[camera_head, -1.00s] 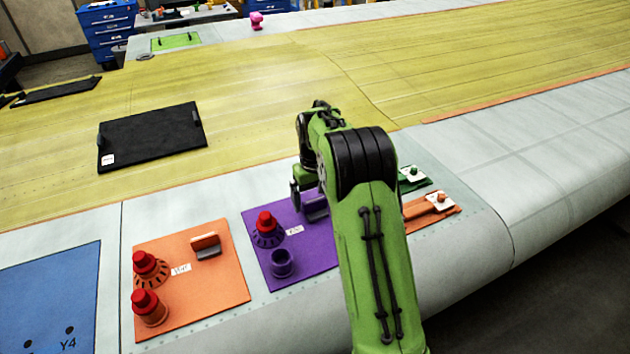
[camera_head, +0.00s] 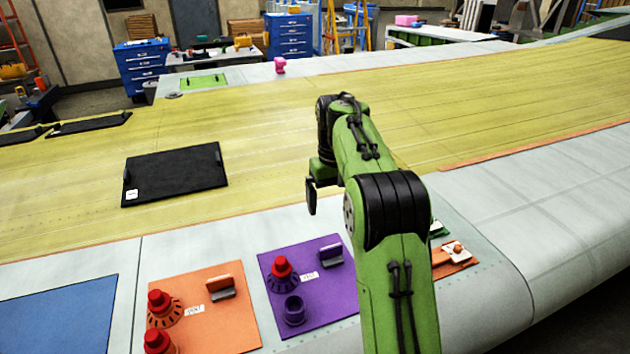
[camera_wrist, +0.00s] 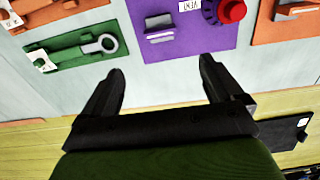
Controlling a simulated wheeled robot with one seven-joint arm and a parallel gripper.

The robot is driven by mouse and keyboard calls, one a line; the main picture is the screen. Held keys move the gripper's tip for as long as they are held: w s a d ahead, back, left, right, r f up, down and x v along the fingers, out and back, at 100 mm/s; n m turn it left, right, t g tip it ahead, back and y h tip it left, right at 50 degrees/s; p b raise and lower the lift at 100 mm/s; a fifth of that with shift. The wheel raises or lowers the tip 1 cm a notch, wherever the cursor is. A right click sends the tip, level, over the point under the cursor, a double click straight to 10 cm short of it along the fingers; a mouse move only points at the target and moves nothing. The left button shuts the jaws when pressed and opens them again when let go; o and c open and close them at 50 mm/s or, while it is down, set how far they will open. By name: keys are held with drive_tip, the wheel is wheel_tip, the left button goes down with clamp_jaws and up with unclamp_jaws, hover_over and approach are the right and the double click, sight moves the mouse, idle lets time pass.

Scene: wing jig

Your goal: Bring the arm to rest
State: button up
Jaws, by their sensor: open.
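My green arm rises from the bottom of the head view and bends over the wing. My gripper (camera_wrist: 160,85) is open in the wrist view, with its two dark fingers apart and nothing between them. In the head view the gripper (camera_head: 311,195) hangs above the wing surface, beyond the purple panel (camera_head: 330,300), and one dark finger shows. The purple panel also shows in the wrist view (camera_wrist: 180,50), ahead of the fingertips, with its grey handle (camera_wrist: 159,28). The gripper appears clear of the panels.
An orange panel (camera_head: 237,325) with red knobs lies left of the purple one. A black panel (camera_head: 165,178) lies on the yellow wing skin. A green panel (camera_wrist: 75,52) with a ring-ended part lies right of the purple panel. Blue cabinets (camera_head: 140,70) stand far behind.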

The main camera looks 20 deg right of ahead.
drive_tip(key=s+a+r+t+b, duration=0.1)
drive_tip(key=s+a+r, duration=0.2)
drive_tip(key=s, duration=0.4)
drive_tip(key=s+a+r+t+b, duration=0.1)
drive_tip(key=s+a+r+t, duration=0.2)
drive_tip(key=s, duration=0.4)
drive_tip(key=s+a+f+b, duration=0.1)
drive_tip(key=s+f, duration=0.3)
drive_tip(key=s, duration=0.4)
drive_tip(key=s+a+f+t+b, duration=0.1)
drive_tip(key=s+a+f, duration=0.2)
drive_tip(key=s, duration=0.5)
drive_tip(key=shift+s+f+t, duration=0.3)
drive_tip(key=shift+s+f, duration=0.05)
drive_tip(key=shift+f, duration=0.25)
